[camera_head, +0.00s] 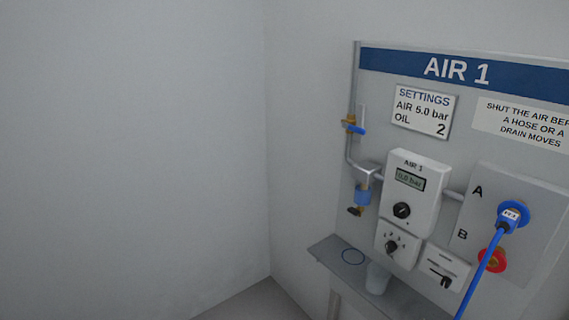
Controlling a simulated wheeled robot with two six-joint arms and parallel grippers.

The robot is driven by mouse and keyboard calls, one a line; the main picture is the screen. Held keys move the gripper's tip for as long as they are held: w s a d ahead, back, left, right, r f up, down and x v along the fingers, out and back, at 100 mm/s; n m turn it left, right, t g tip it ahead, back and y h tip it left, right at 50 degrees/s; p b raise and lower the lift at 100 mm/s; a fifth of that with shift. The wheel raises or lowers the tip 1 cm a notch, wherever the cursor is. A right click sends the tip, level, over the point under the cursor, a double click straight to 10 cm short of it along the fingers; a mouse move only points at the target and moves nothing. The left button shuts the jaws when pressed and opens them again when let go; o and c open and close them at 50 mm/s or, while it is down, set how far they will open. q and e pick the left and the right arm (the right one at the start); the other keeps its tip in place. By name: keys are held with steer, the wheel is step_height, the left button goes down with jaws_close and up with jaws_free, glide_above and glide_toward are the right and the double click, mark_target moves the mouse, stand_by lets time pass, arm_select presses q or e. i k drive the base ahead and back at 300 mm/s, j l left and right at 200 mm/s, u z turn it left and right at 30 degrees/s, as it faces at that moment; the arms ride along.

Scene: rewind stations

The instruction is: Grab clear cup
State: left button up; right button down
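A clear cup (377,279) stands on the narrow grey shelf (338,251) below the AIR 1 panel, in the lower middle right of the head view. It looks upright and translucent. It is under the grey regulator box and to the right of a dark ring marked on the shelf (353,257). Neither of my grippers shows in this view, so I cannot see where they are relative to the cup.
The AIR 1 panel (372,75) stands behind the shelf. A blue-bowled filter (362,192) with a drain valve hangs above the ring. A blue hose (482,268) runs down from port A at the right. Bare walls fill the left.

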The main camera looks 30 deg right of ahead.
mark_target(379, 274)
steer(key=z, duration=1.75)
